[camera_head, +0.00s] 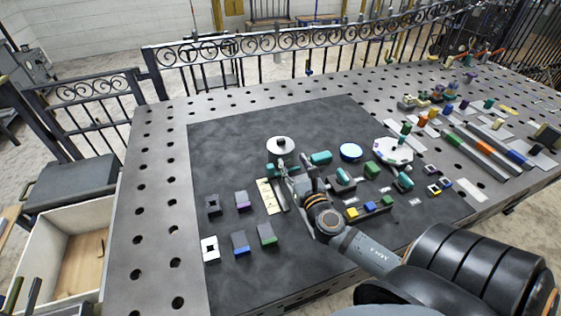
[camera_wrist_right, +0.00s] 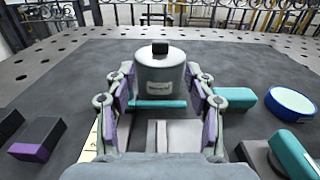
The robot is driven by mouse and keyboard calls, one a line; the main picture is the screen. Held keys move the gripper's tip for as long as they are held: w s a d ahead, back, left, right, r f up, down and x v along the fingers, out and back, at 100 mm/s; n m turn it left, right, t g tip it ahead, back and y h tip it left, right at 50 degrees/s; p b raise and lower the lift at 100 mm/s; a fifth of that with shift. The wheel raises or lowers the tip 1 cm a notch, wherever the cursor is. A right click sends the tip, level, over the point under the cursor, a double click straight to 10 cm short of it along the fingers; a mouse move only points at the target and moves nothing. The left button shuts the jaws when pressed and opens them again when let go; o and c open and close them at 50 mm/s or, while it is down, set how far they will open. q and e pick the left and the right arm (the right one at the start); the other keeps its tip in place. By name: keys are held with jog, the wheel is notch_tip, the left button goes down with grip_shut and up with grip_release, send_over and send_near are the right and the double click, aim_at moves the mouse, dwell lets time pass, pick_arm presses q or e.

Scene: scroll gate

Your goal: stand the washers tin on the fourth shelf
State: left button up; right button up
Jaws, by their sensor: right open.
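A grey round tin with a black knob on its lid and a pale, blurred label stands upright in the right wrist view (camera_wrist_right: 160,75). It also shows on the dark mat in the head view (camera_head: 281,147). My right gripper (camera_head: 292,170) is open, with its fingers (camera_wrist_right: 160,104) on either side of the space in front of the tin. A teal bar lies across in front of the tin's base; whether the fingers touch the tin cannot be told. No shelf can be made out. My left gripper is not in view.
A dark mat (camera_head: 225,145) lies on the holed metal table (camera_head: 150,220). Several small blocks lie at the left and right. An open drawer (camera_head: 45,265) stands at the left.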

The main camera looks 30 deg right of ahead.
aim_at(282, 141)
jog(key=p+x, duration=0.1)
jog(key=x, duration=0.3)
jog(key=shift+w+r, duration=0.1)
jog(key=shift+w, duration=0.15)
jog(key=shift+w+d, duration=0.1)
jog(key=shift+w, duration=0.2)
jog(key=shift+w+d, duration=0.1)
jog(key=shift+w, duration=0.15)
jog(key=p+x, duration=0.1)
jog(key=x, duration=0.3)
jog(key=shift+w, duration=0.35)
jog(key=shift+s, duration=0.15)
jog(key=shift+c, duration=0.7)
grip_shut()
